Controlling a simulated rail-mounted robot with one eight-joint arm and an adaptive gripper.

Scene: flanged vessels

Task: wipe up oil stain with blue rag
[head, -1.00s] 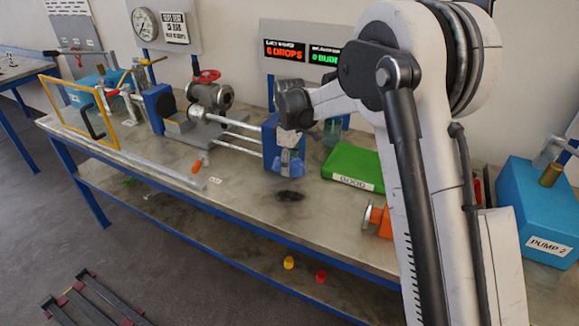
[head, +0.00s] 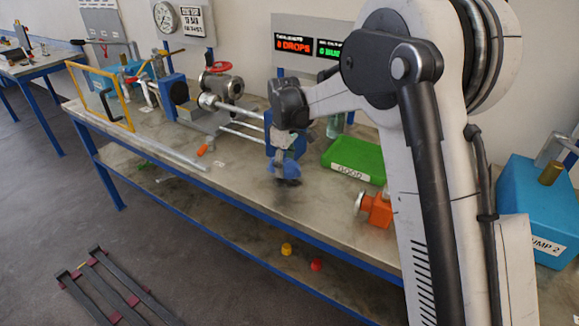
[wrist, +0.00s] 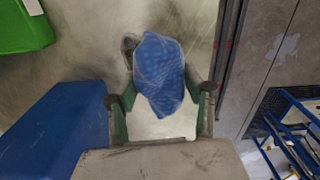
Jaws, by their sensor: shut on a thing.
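My gripper (head: 286,160) is shut on the blue rag (wrist: 160,72), which bunches out between its two green fingers in the wrist view. In the head view the rag (head: 291,168) hangs low at the front part of the bench, in front of the blue clamp block. The dark oil stain (head: 286,183) shows just under it, mostly covered. I cannot tell whether the rag touches the bench top.
A green tray (head: 352,160) lies right of my gripper, with an orange valve piece (head: 376,209) nearer the front edge. The blue block (wrist: 50,130) is close by in the wrist view. The bench top (head: 240,185) left of the stain is clear.

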